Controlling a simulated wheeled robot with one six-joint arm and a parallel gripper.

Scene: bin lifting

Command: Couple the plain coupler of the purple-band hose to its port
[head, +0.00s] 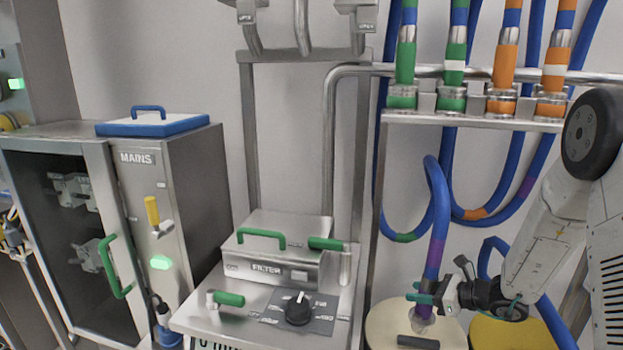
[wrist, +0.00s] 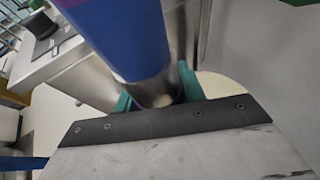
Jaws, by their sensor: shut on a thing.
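My gripper (head: 420,294), with teal fingertips, is shut on the lower end of a blue hose with a purple band (head: 433,258). The hose end hangs roughly upright, and its metal coupler (head: 423,313) shows below the fingers, over the beige drum lid. In the wrist view the blue hose (wrist: 120,35) runs down to a metallic end between the teal fingertips (wrist: 157,95). The coupler is partly hidden there, and I cannot tell its markings. No port for it can be made out clearly.
A rail (head: 470,118) at upper right holds several green and orange couplers, some white-banded. Blue hoses loop below it. A beige drum lid (head: 385,320) with a dark handle and a yellow lid (head: 497,335) lie below. The filter unit (head: 265,268) stands left; the MAINS cabinet (head: 180,180) is farther left.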

